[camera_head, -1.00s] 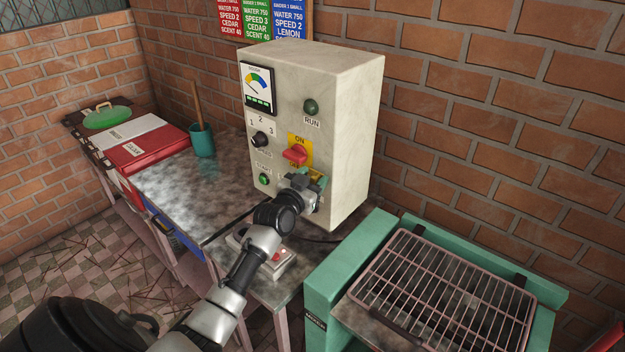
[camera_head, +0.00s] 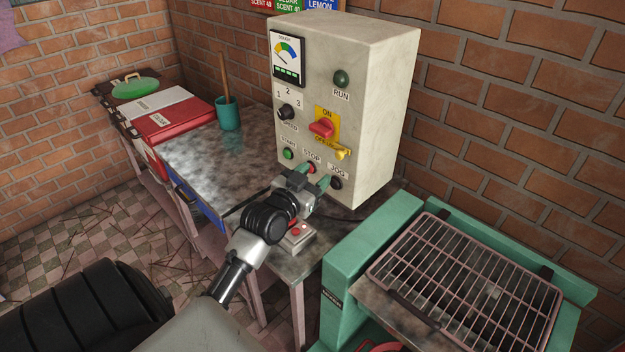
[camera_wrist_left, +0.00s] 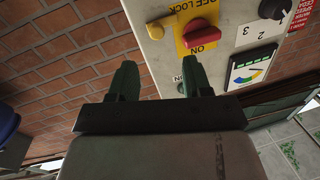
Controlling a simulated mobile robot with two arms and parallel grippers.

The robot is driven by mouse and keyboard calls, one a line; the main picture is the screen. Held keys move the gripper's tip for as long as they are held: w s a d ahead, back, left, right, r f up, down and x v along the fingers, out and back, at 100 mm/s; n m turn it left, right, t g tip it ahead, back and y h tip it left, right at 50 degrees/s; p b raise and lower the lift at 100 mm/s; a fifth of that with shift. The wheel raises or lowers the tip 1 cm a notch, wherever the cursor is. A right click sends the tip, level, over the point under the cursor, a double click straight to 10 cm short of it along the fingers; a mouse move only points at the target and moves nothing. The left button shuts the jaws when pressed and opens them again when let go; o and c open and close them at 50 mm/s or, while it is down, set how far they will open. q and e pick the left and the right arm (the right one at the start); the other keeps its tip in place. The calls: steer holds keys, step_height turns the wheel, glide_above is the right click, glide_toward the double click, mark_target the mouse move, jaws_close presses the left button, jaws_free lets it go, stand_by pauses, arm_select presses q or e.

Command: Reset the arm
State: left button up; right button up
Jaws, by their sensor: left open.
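My left gripper (camera_head: 312,182) is in front of the lower face of the beige control box (camera_head: 385,110), near the STOP and JOG buttons. Its two green fingers are apart with nothing between them; in the left wrist view the open fingers (camera_wrist_left: 158,80) also show empty. The box carries a red rotary switch (camera_head: 322,128) on a yellow plate, with a yellow lock lever (camera_head: 342,152) below it. The switch shows in the left wrist view (camera_wrist_left: 197,33) beyond the fingers. Whether a fingertip touches the box is unclear. My right gripper does not show.
A green-framed unit with a wire rack (camera_head: 465,285) stands at the right. A small grey button box (camera_head: 298,238) lies below my left gripper. A teal cup (camera_head: 228,115) and a red box (camera_head: 172,122) stand at the left. The metal tabletop (camera_head: 215,165) between is mostly bare.

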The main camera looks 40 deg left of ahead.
arm_select(q)
steer(key=shift+s, duration=0.1)
stand_by(0.5)
steer(key=s+d+f+m+g+h, duration=0.25)
steer(key=s+d+f+g, duration=0.55)
steer(key=s+d+f, duration=0.4)
steer(key=s+d+f+n+g, duration=0.1)
steer(key=s+d+g, duration=0.2)
steer(key=s, duration=0.4)
steer(key=s+d+f+g, duration=0.2)
steer(key=s+d+g, duration=0.2)
steer(key=s, duration=0.3)
step_height(320, 180, down, 26)
steer(key=s, duration=0.1)
steer(key=s+a+f+g+b, duration=0.1)
steer(key=s+a+f+g, duration=0.1)
steer(key=s+f, duration=1.4)
steer(key=shift+a+f+y, duration=0.35)
steer(key=shift+a, duration=0.15)
